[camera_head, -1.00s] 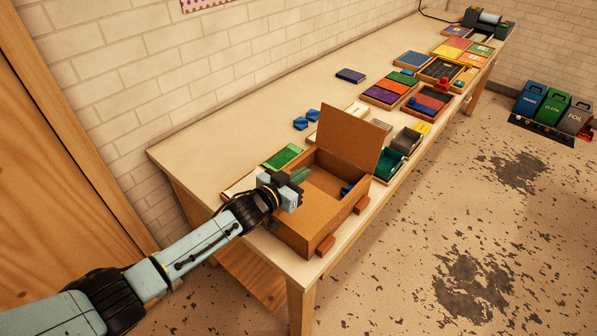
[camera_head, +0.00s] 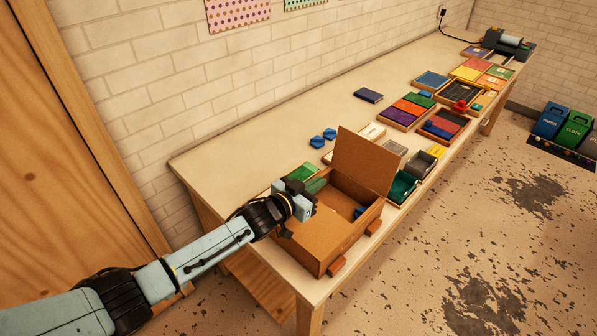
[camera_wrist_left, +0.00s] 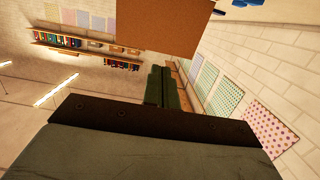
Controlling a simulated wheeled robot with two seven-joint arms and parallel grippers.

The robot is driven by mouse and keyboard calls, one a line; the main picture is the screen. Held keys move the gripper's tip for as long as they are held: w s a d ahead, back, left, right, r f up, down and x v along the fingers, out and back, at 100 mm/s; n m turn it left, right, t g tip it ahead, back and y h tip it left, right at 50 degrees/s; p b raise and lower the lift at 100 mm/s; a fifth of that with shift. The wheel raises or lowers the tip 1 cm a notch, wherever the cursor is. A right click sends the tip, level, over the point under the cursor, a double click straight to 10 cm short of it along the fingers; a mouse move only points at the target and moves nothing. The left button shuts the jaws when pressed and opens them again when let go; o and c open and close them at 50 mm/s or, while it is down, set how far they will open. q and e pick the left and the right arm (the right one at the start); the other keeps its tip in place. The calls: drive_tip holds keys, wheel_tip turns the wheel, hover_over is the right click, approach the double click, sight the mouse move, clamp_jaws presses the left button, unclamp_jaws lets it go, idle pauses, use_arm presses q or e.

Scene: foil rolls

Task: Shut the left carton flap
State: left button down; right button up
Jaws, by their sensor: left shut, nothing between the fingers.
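The brown carton (camera_head: 319,242) stands open on the bench near its front edge. One tall flap (camera_head: 362,163) stands upright at its far right side; a brown panel, probably this flap (camera_wrist_left: 155,22), also shows at the top of the left wrist view. In the left wrist view the fingers (camera_wrist_left: 162,88) are together and empty, apart from the panel. My gripper and wrist cover the carton's left edge, so I cannot make out the left flap. My right gripper is out of view.
A small blue item (camera_head: 359,213) lies inside the carton. Two orange-brown blocks (camera_head: 337,265) (camera_head: 374,228) are at its front side. A green tile (camera_head: 303,173) and blue pieces (camera_head: 323,138) lie behind it. A dark green tray (camera_head: 402,187) stands close on the right.

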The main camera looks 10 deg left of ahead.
use_arm(q)
drive_tip(key=s+a+r, duration=0.3)
drive_tip(key=s+r, duration=0.2)
drive_tip(key=r, duration=0.1)
drive_tip(key=shift+s+a, duration=0.35)
drive_tip(key=shift+s, duration=0.05)
